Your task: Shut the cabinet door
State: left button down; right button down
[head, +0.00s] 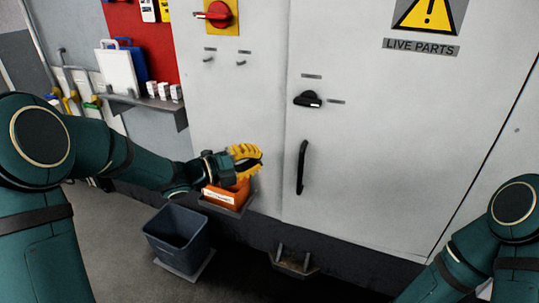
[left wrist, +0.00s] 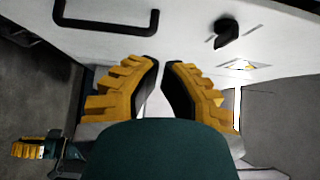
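The cabinet door (head: 390,160) is a large light-grey panel in the head view, with a black bar handle (head: 302,167) and a black knob (head: 308,99) near its left edge. A shaded strip runs down that edge; I cannot tell whether the door stands slightly ajar. My left gripper (head: 258,161) is left of the handle, apart from it, with its fingers together and empty. In the left wrist view, its fingertips (left wrist: 159,66) nearly meet in front of the pale panel; the handle (left wrist: 108,27) and knob (left wrist: 226,32) show above. My right gripper (left wrist: 36,149) shows small there.
An orange bin (head: 226,193) on a small ledge sits just below my left gripper. A dark bucket (head: 176,238) stands on the floor. A shelf (head: 150,106) with small boxes juts out at left. A metal bracket (head: 293,262) is low under the door.

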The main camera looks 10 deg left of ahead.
aim_at(302, 139)
pick_arm(q)
jog(key=x, duration=0.3)
jog(key=w+x, duration=0.1)
jog(key=x, duration=0.3)
jog(key=a+x, duration=0.1)
jog(key=x, duration=0.3)
jog(key=shift+w+a, duration=0.15)
jog(key=shift+w, duration=0.8)
pick_arm(e)
jog(key=shift+w+f, duration=0.15)
jog(key=shift+f, duration=0.05)
